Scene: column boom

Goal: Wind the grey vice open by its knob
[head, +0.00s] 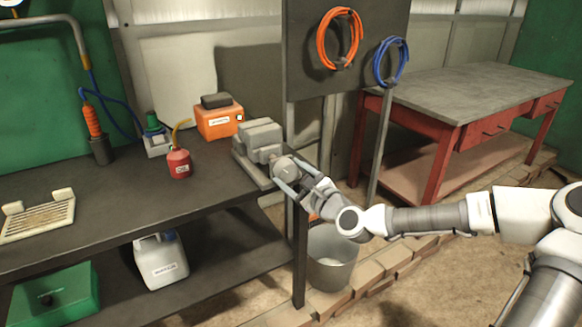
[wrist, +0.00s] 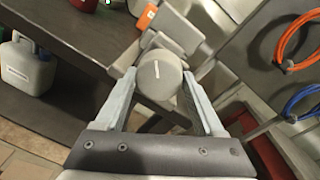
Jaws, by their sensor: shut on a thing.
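The grey vice (head: 262,138) sits at the right end of the dark workbench. Its round grey knob (wrist: 160,72) faces the wrist camera and has a short white line mark, slightly tilted from upright. The knob also shows in the head view (head: 284,168). My gripper (head: 290,178) reaches the knob from the right. In the wrist view its two fingers (wrist: 158,84) stand on either side of the knob and are shut on it. The vice jaws are small in the head view, and I cannot tell how wide their gap is.
An orange box (head: 218,122), a red oil can (head: 179,163) and a grey device (head: 157,142) stand on the workbench (head: 110,190) left of the vice. A metal bucket (head: 333,258) stands below my gripper. A dark panel with orange (head: 322,45) and blue hoses rises behind.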

